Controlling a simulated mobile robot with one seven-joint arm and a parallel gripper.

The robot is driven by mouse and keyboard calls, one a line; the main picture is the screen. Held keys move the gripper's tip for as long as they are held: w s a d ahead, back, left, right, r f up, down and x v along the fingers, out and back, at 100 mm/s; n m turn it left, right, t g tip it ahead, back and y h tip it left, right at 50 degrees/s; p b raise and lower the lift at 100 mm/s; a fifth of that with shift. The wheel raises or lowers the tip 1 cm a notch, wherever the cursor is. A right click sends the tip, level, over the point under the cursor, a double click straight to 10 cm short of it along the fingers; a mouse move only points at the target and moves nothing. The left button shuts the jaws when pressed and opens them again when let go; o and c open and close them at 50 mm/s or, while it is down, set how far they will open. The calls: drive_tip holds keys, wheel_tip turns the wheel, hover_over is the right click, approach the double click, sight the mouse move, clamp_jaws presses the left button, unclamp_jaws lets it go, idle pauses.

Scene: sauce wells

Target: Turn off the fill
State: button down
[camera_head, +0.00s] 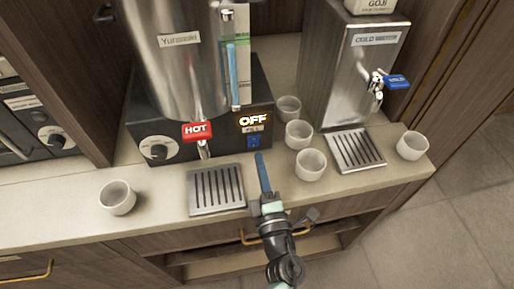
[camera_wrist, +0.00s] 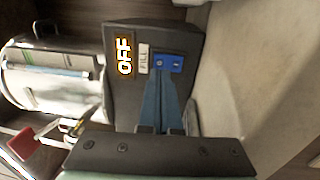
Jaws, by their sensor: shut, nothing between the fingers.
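The blue FILL switch (camera_head: 253,141) is on the front of the black base of the steel hot-water urn (camera_head: 172,60). The FILL label sits just above the switch, and a lit OFF sign (camera_head: 253,119) shows above that. In the wrist view the blue switch (camera_wrist: 169,63), the FILL label (camera_wrist: 143,59) and the OFF sign (camera_wrist: 124,56) appear sideways. My gripper (camera_head: 259,156) is shut and empty, its blue fingers together. Its fingertips are just below the switch in the head view and at its edge in the wrist view (camera_wrist: 162,80). I cannot tell whether they touch it.
A red HOT tap (camera_head: 197,131) and a drip tray (camera_head: 216,190) are left of my gripper. Several cups stand on the counter, one (camera_head: 310,164) close to the right. A cold-water dispenser (camera_head: 345,75) with a blue tap stands at the right.

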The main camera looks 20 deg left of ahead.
sight(254, 139)
drive_tip(key=shift+x, duration=1.9)
drive_tip(key=shift+w+a+r, duration=0.2)
drive_tip(key=shift+w+r, duration=0.05)
drive_tip(key=shift+s, duration=0.15)
